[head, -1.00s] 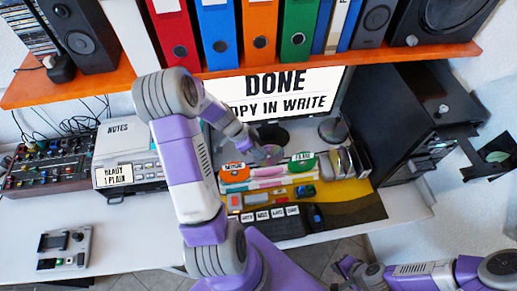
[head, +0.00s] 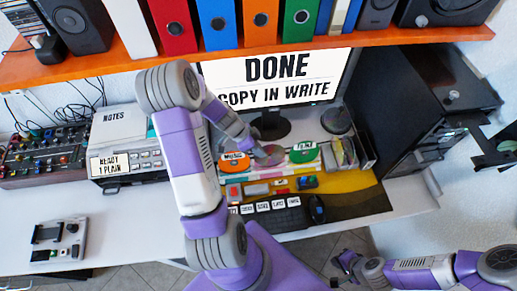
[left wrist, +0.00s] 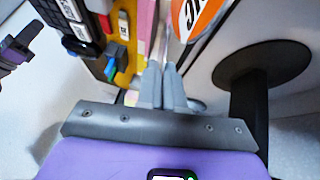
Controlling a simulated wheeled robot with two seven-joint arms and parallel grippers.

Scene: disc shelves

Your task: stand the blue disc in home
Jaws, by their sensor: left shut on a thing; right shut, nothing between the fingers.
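My left gripper (head: 255,146) is shut at the desk rack (head: 282,171), between an orange disc marked MUSIC (head: 235,162) and a green disc (head: 304,152). A greyish round disc (head: 270,154) shows at its fingertips; I cannot make out any blue on it. In the left wrist view the closed fingers (left wrist: 163,80) point into the rack, with the orange disc (left wrist: 197,14) beside them on the right. Whether the held disc touches the rack is hidden. No blue disc is clearly visible, nor a label HOME. My right gripper (head: 345,263) is shut and empty, low in front of the desk.
A monitor (head: 275,80) reads DONE, COPY IN WRITE. A black tower (head: 400,110) with an open drawer stands right. A NOTES machine (head: 128,145) stands left.

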